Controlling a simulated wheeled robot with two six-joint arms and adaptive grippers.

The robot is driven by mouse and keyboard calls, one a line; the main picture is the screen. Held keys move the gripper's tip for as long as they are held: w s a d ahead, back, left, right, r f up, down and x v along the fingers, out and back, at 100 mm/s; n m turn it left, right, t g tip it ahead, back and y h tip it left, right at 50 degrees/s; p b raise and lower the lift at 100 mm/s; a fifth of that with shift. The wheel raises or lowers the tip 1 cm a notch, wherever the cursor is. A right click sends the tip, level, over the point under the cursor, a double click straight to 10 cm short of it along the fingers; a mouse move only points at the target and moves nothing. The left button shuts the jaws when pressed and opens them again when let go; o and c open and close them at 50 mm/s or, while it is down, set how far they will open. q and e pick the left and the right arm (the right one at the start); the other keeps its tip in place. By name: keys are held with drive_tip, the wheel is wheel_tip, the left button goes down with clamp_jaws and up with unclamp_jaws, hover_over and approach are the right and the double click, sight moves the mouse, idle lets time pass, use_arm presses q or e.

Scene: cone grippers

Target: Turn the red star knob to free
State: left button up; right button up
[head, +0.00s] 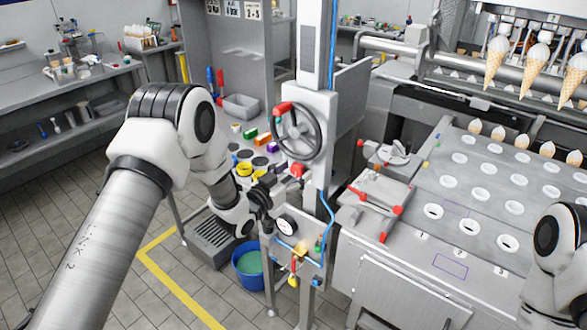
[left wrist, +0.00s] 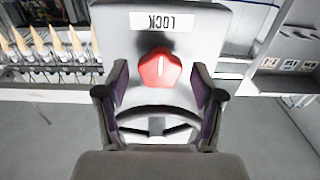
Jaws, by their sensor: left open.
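The red star knob (left wrist: 160,70) sits on a white panel in the left wrist view. A white line on it points toward a LOCK label (left wrist: 162,21), which reads upside down there. In the head view the knob (head: 297,170) is on the column, below the handwheel. My left gripper (left wrist: 160,75) is open, one finger on each side of the knob, with gaps showing between fingers and knob. In the head view the left gripper (head: 270,191) is dark and partly hidden, just left of the knob. No FREE label shows. My right gripper is out of view.
The handwheel (head: 298,131) with a red handle is just above the knob. A gauge (head: 286,227) and small valves are below it. A blue bucket (head: 247,265) stands on the floor. A cone tray table (head: 480,195) fills the right side.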

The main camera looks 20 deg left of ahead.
use_arm(q)
drive_tip(key=shift+w+d+f, duration=0.15)
drive_tip(key=shift+w+d, duration=0.05)
drive_tip(key=shift+d, duration=0.1)
drive_tip(key=shift+a, duration=0.3)
drive_tip(key=c, duration=1.1)
drive_tip(key=shift+d, duration=0.1)
drive_tip(key=shift+c, duration=0.2)
drive_tip(key=n+b, duration=0.3)
drive_tip(key=n, duration=0.1)
drive_tip(key=shift+f, duration=0.1)
drive_tip(key=n+b, duration=0.2)
drive_tip(key=n, duration=0.2)
drive_tip(key=n+b, duration=0.1)
drive_tip(key=n, duration=0.6)
drive_tip(key=n+b, duration=0.1)
drive_tip(key=n, duration=0.1)
drive_tip(key=shift+r+n, duration=0.2)
drive_tip(key=shift+n, duration=0.2)
